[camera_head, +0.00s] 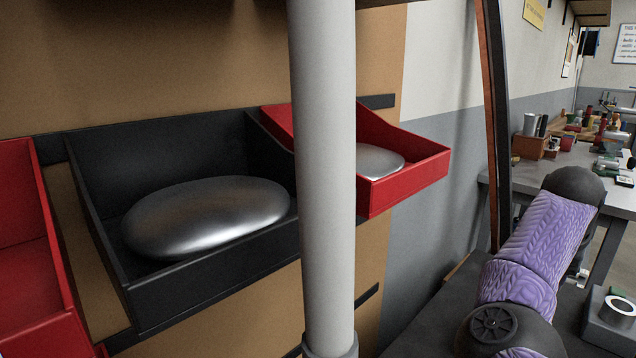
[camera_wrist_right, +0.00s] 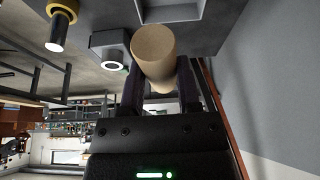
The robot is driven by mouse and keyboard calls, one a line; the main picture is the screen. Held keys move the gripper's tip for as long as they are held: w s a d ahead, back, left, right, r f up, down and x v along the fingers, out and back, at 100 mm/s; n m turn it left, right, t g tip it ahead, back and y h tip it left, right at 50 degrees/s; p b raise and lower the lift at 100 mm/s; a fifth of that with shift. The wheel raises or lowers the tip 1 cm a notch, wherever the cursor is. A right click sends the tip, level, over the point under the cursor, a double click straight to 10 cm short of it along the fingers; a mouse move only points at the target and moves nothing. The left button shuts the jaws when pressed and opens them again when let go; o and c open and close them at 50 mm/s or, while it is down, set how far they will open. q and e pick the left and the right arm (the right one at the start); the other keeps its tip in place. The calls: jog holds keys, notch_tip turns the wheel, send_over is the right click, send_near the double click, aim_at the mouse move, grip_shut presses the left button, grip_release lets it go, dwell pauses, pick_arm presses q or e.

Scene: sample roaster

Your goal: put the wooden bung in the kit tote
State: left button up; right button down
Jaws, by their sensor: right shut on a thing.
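The wooden bung (camera_wrist_right: 154,52) is a pale tan, slightly tapered cylinder in the right wrist view. My right gripper (camera_wrist_right: 158,82) is shut on it, with one dark finger on each side. The bung sticks out past the fingertips. In the head view my right arm with its purple sleeve shows at the right, but its gripper and the bung do not. My left gripper is in neither view. I cannot make out a kit tote for certain in either view.
A black wall bin (camera_head: 196,279) and a red bin (camera_head: 408,182) each hold a shiny silver rounded thing. A grey pole (camera_head: 325,180) stands in front. A grey block with a pale ring (camera_head: 612,318) sits at lower right. A cluttered workbench (camera_head: 618,193) stands behind.

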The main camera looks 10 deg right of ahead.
notch_tip(320, 180, down, 18)
jog(key=b, duration=0.9)
jog(key=p+v, duration=0.2)
jog(key=shift+w+r, duration=0.1)
jog(key=shift+r, duration=0.4)
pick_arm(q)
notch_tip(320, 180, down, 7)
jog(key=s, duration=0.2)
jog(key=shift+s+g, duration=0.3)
pick_arm(e)
jog(key=shift+f, duration=0.1)
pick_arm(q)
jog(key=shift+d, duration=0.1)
